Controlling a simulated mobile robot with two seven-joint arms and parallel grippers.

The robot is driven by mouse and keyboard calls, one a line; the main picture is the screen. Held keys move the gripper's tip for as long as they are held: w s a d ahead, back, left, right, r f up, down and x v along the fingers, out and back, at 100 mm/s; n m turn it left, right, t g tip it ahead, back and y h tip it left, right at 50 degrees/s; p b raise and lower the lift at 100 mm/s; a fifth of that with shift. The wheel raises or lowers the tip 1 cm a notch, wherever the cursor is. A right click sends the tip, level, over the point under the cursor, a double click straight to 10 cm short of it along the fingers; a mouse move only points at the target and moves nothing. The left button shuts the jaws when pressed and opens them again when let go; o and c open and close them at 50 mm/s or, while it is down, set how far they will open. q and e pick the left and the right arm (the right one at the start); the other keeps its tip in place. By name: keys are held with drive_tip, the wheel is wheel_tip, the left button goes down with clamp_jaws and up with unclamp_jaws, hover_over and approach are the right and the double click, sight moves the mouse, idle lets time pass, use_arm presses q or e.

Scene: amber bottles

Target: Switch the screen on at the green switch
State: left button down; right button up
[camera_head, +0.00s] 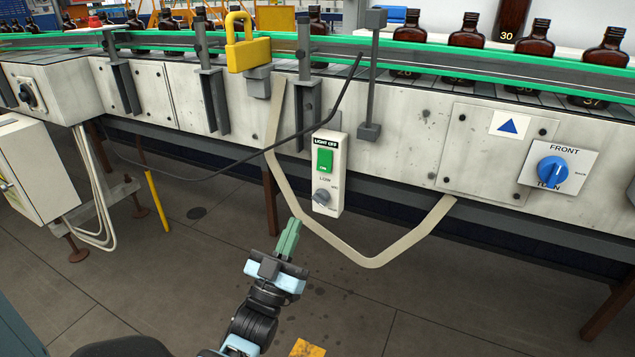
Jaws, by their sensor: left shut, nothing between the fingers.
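The green switch (325,160) is a rectangular rocker on a pale control box (338,182) hanging at the front of the conveyor. A label above it reads "LIGHT OFF", and a small grey knob (321,197) sits below it. My left gripper (291,224) is in front of and below the box, a little to its left. Its green fingers are shut, empty and point up toward the box, apart from the switch. No screen can be made out. My right gripper is not in view.
Amber bottles (468,32) stand along the conveyor behind a green rail (440,52). A beige strap (372,262) loops below the box, and a black cable (240,160) crosses to its left. A yellow padlock (248,50) and a blue knob (552,171) are on the conveyor front.

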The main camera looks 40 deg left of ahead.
sight(324, 166)
use_arm(q)
drive_tip(key=x, duration=0.3)
drive_tip(key=w+f+x, duration=0.1)
drive_tip(key=x, duration=0.3)
drive_tip(key=f+b+x, duration=0.1)
drive_tip(key=x, duration=0.3)
drive_tip(key=shift+w+a+r, duration=0.2)
drive_tip(key=shift+w+a, duration=0.05)
drive_tip(key=shift+w, duration=0.1)
drive_tip(key=shift+w+a, duration=0.1)
drive_tip(key=shift+w, duration=0.35)
drive_tip(key=shift+w+f+t+b, duration=0.3)
drive_tip(key=shift+w+b, duration=0.05)
drive_tip(key=shift+b, duration=0.9)
drive_tip(key=shift+r, duration=0.15)
